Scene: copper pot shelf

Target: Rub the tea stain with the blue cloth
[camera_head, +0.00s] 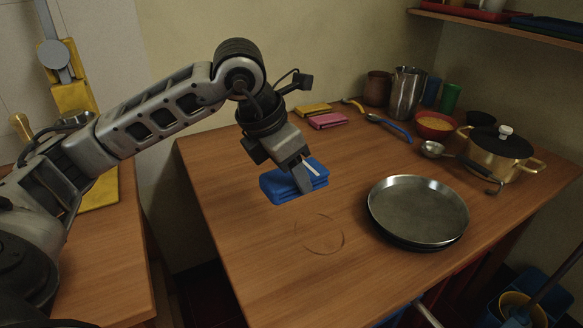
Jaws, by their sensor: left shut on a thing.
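The blue cloth (276,188) is a folded pad over the left part of the wooden table. My left gripper (304,181) is shut on the blue cloth from above, with its fingers hiding part of it. I cannot tell whether the cloth touches the table or is just above it. The tea stain (341,240) is a thin brown ring on the wood, in front and to the right of the cloth, and apart from it. My right gripper is not in view.
Stacked metal plates (418,207) stand right of the stain. Behind are a yellow cloth (314,110), a pink cloth (328,121), a blue spoon (391,127), a ladle (433,149), a bowl (435,124) and a brass pot (497,150). The table's front left is clear.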

